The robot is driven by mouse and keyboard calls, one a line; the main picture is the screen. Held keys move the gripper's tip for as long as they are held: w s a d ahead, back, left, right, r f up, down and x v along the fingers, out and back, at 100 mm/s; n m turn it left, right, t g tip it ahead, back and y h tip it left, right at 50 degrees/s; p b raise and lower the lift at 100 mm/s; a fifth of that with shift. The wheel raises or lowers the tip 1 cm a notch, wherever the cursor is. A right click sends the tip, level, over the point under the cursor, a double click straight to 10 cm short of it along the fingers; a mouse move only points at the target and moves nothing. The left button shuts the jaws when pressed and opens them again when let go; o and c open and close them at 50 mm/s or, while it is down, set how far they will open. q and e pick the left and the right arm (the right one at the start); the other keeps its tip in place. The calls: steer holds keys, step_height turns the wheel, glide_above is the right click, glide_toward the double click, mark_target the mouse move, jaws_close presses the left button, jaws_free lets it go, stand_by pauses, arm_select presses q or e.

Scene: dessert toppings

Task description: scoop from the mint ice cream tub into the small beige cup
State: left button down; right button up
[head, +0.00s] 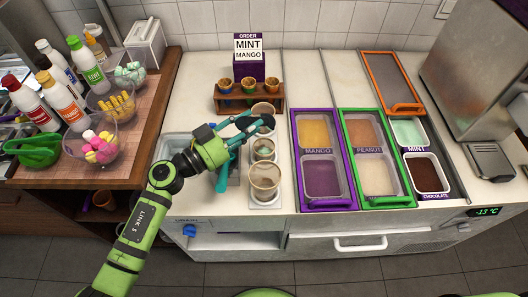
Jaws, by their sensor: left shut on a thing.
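The open mint tub (408,130) holds pale green ice cream and sits at the right of the counter. Three beige cups stand in a column left of the tubs. A larger cup (264,180) is in front and another (261,108) is behind, partly hidden by my gripper. The scoop's bowl is hard to make out. My right gripper is not in view.
The purple-framed mango tub (322,178), green-framed peanut tub (375,175) and chocolate tub (428,174) lie around the mint tub. An orange-framed lid (390,80) is behind. A wooden cone rack (250,103) stands behind the cups. Bottles and topping bowls crowd the left counter.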

mark_target(247, 118)
arm_select(q)
steer(key=m+g, duration=0.2)
steer(key=r+m+g+h, duration=0.1)
steer(key=m+g, duration=0.1)
steer(key=m, duration=0.1)
steer(key=shift+w+a, duration=0.1)
steer(key=m+g, duration=0.3)
steer(key=m+g+y, duration=0.1)
steer(key=shift+w+r+m, duration=0.1)
steer(key=shift+r+m, duration=0.3)
steer(key=m+g+y, duration=0.1)
steer(key=m+g, duration=0.1)
steer(key=r+m+g+y, duration=0.1)
steer(key=m+y, duration=0.1)
steer(key=m, duration=0.1)
steer(key=shift+g, duration=0.4)
steer(key=shift+r+m+g+y, duration=0.15)
steer(key=shift+m+g+y, duration=0.35)
steer(key=shift+m+y, duration=0.5)
steer(key=shift+s+m, duration=0.2)
steer(key=shift+m, duration=0.1)
